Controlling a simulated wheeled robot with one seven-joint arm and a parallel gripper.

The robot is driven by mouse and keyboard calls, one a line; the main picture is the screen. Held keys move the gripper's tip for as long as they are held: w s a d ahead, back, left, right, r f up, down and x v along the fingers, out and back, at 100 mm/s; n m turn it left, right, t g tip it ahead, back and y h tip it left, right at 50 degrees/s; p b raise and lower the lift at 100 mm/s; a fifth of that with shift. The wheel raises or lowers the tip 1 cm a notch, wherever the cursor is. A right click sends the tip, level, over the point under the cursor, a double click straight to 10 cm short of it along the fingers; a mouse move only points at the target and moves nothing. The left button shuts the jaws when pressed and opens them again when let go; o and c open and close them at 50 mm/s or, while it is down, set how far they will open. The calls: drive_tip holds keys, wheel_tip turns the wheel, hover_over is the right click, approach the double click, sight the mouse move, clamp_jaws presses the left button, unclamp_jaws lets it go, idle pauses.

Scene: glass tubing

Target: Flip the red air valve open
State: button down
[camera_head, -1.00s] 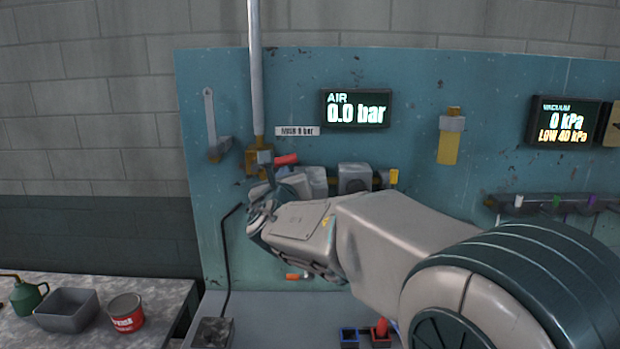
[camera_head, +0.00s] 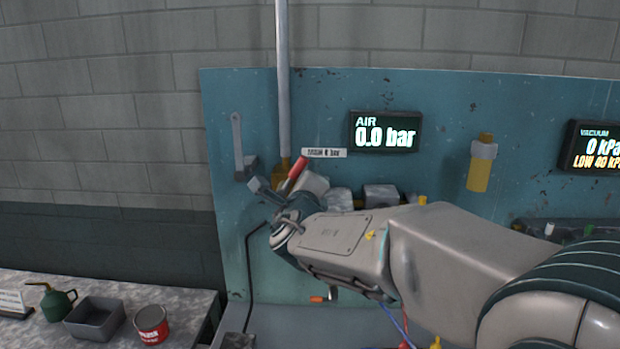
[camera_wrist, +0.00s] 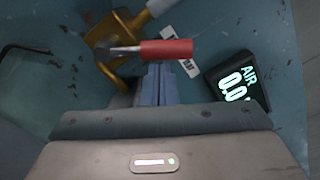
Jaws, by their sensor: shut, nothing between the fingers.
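The red air valve handle (camera_head: 297,168) sits on a brass valve body (camera_head: 281,178) at the foot of the vertical pipe, left of the AIR display (camera_head: 385,132), which reads 0.0 bar. The handle points steeply up and to the right. In the wrist view the red handle (camera_wrist: 166,49) lies across the fingertips, with the brass body (camera_wrist: 112,44) to its left. My gripper (camera_wrist: 159,68) is shut and empty, its fingertips right at the handle's underside; I cannot tell if they touch. In the head view my wrist hides part of the valve area.
A vertical pipe (camera_head: 283,80) runs above the valve. A green oil can (camera_head: 57,302), grey bin (camera_head: 95,318) and red tin (camera_head: 151,325) stand on the left bench.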

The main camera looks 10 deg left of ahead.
drive_tip(key=shift+s+a+r, duration=0.1)
drive_tip(key=shift+a+r, duration=1)
drive_tip(key=shift+a, duration=0.3)
drive_tip(key=shift+a+r, duration=0.1)
drive_tip(key=shift+d, duration=0.3)
drive_tip(key=b, duration=0.4)
approach(293, 171)
drive_tip(key=s+d, duration=0.3)
drive_tip(key=d, duration=0.1)
drive_tip(key=shift+w+r, duration=0.15)
drive_tip(key=shift+r, duration=0.3)
